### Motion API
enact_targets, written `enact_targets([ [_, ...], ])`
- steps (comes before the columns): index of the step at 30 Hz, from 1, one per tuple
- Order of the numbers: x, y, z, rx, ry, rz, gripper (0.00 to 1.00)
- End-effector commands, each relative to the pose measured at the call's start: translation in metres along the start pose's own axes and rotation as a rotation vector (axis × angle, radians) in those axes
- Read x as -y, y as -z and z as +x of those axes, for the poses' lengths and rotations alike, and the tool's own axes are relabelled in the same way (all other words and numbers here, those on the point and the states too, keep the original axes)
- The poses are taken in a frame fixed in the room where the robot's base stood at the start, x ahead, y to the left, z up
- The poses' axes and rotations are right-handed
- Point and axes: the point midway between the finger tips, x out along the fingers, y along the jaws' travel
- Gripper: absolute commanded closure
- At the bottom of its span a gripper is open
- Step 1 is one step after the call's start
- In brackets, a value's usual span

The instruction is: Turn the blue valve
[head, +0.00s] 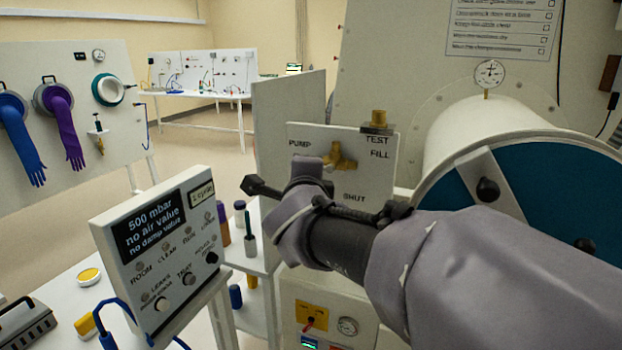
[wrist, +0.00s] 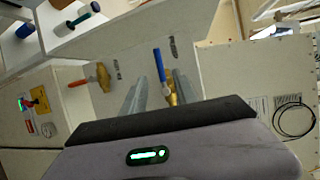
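The blue valve shows in the wrist view as a straight blue lever (wrist: 159,65) on a brass body (wrist: 172,95), mounted on a pale panel (wrist: 205,25). My gripper (wrist: 159,76) is open, with one grey finger on each side of the lever in the picture. I cannot tell whether the fingers reach around it in depth or touch it. Part of the brass body is hidden behind the right finger. In the head view my covered wrist is in front of the valve panel (head: 370,178), and I cannot make out the blue lever there.
A brass valve (head: 340,157) sits among PUMP, TEST, FILL and SHUT labels. The wrist view shows an orange-red handle (wrist: 78,83) left of the blue lever. A readout box (head: 155,250) stands left, and a large cylinder (head: 480,130) is close on the right.

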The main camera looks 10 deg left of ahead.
Motion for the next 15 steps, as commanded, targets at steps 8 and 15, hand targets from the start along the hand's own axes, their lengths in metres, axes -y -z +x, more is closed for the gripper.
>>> enact_targets([
  [8,0.002,0.0,-0.063,0.001,0.0,0.0,0.65],
  [15,0.0,0.0,-0.071,0.0,-0.001,0.001,0.65],
])
